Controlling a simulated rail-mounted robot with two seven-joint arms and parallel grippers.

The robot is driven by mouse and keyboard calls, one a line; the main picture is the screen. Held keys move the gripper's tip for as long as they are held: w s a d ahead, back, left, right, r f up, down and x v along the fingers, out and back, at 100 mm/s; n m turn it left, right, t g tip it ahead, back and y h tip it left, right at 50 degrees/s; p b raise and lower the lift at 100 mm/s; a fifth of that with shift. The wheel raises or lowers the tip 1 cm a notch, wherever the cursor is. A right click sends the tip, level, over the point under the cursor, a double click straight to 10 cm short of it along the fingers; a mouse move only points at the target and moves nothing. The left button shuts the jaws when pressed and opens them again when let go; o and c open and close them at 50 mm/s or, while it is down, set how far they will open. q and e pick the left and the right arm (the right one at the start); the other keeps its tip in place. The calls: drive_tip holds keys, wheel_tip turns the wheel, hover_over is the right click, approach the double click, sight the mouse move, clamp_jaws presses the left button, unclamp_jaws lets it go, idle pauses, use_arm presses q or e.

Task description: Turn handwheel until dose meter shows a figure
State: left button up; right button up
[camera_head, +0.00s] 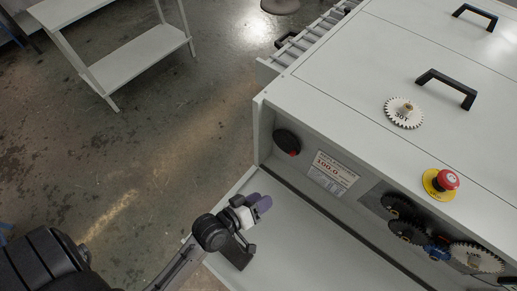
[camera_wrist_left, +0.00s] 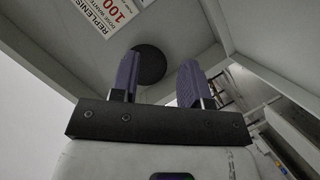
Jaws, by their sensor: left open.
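The handwheel, a black round disc with a red mark (camera_head: 286,143), sits on the upright front panel of the white machine, near its left end. In the left wrist view the black disc (camera_wrist_left: 151,62) shows beyond and between my purple fingertips, partly covered by the left finger. My left gripper (camera_head: 259,203) is open and empty, below and in front of the handwheel and apart from it; its fingers also show in the wrist view (camera_wrist_left: 158,78). A placard (camera_head: 332,171) right of the handwheel reads 100.0 in red. I cannot make out a separate dose meter reading. My right gripper is out of view.
A white ledge (camera_head: 320,245) runs below the front panel. Gears (camera_head: 407,231) and a red emergency button (camera_head: 447,180) are to the right. A loose gear (camera_head: 404,112) and black handles (camera_head: 446,87) are on top. Open floor lies left; a white table (camera_head: 138,67) stands behind.

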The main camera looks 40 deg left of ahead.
sight(291, 155)
use_arm(q)
wheel_tip(291, 155, up, 5)
drive_tip(key=w+a+n+t+y, duration=0.1)
drive_tip(key=a+n+t, duration=0.1)
drive_tip(key=n+t, duration=0.2)
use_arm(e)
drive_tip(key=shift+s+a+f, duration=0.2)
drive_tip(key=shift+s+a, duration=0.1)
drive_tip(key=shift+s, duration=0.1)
use_arm(q)
drive_tip(key=shift+n, duration=0.3)
drive_tip(key=w, duration=0.4)
drive_tip(key=w+d+b, duration=0.1)
drive_tip(key=w, duration=0.7)
drive_tip(key=shift+w+d+f+b, duration=0.2)
drive_tip(key=shift+w+d+b, duration=0.05)
drive_tip(key=shift+w+b, duration=0.15)
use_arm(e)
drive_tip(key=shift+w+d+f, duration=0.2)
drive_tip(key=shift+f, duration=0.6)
use_arm(q)
drive_tip(key=shift+w, duration=0.45)
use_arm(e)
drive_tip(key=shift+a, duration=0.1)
use_arm(q)
clamp_jaws()
